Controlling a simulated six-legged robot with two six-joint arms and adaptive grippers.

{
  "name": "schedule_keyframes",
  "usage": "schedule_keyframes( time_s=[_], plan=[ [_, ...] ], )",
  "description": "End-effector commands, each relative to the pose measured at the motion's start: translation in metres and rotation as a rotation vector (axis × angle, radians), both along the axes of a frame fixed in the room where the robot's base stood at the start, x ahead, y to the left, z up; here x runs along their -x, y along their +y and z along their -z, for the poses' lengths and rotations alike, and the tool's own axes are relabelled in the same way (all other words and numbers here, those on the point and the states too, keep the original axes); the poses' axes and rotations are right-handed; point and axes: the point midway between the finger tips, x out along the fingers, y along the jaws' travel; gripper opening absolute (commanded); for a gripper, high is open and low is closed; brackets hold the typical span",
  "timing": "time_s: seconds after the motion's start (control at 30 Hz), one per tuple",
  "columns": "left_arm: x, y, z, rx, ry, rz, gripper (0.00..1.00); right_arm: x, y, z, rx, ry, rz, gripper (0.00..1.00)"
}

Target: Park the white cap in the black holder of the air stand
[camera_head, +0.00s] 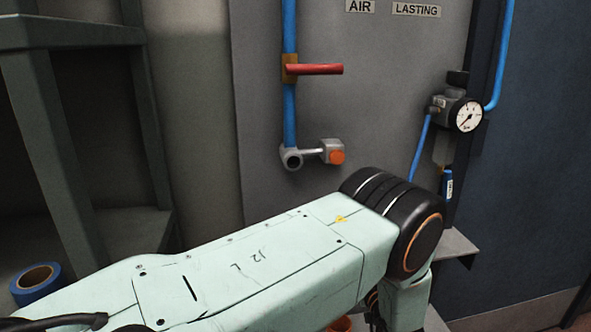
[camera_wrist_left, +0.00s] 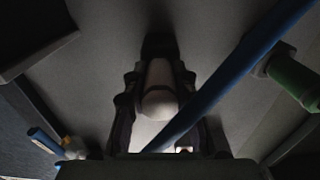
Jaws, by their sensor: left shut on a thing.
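My left gripper (camera_wrist_left: 158,108) shows in the left wrist view, its two dark fingers on either side of the white cap (camera_wrist_left: 159,103). It is shut on the cap, whose rounded end faces the camera. A dark shape (camera_wrist_left: 160,42) lies just beyond the cap; I cannot tell whether it is the black holder or whether they touch. In the head view my left arm crosses the lower middle, and its gripper and the cap are hidden. The grey panel (camera_head: 380,65) there bears the signs AIR and LASTING. My right gripper is in neither view.
A blue pipe (camera_head: 289,115) carries a red handle (camera_head: 318,69). An orange knob (camera_head: 337,157) sticks out below. A pressure gauge (camera_head: 468,116) with blue hoses is at right. A blue hose (camera_wrist_left: 235,70) crosses close to my gripper. A tape roll (camera_head: 36,282) lies on the left shelf.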

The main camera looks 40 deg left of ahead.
Motion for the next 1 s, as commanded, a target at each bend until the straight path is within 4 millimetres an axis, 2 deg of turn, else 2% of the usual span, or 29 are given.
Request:
schedule_keyframes(
  time_s=[0.1, 0.13, 0.43, 0.77, 0.87, 1.0],
  plan=[
    [-0.001, 0.002, 0.0, 0.001, -0.001, -0.001, 0.0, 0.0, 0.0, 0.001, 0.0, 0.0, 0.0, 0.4],
    [-0.002, 0.002, 0.0, 0.0, 0.0, -0.001, 0.27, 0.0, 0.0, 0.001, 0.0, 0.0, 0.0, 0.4],
    [-0.001, 0.002, 0.0, 0.0, -0.001, 0.0, 0.53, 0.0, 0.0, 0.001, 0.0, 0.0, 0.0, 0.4],
    [-0.002, 0.002, -0.002, 0.0, -0.001, 0.0, 0.53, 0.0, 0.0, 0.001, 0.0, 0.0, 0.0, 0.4],
    [-0.002, 0.001, -0.011, 0.0, -0.003, 0.001, 0.53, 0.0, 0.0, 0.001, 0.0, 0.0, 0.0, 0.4],
    [-0.002, 0.001, -0.035, -0.001, -0.005, 0.001, 0.53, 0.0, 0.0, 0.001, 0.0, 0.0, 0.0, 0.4]
  ],
)
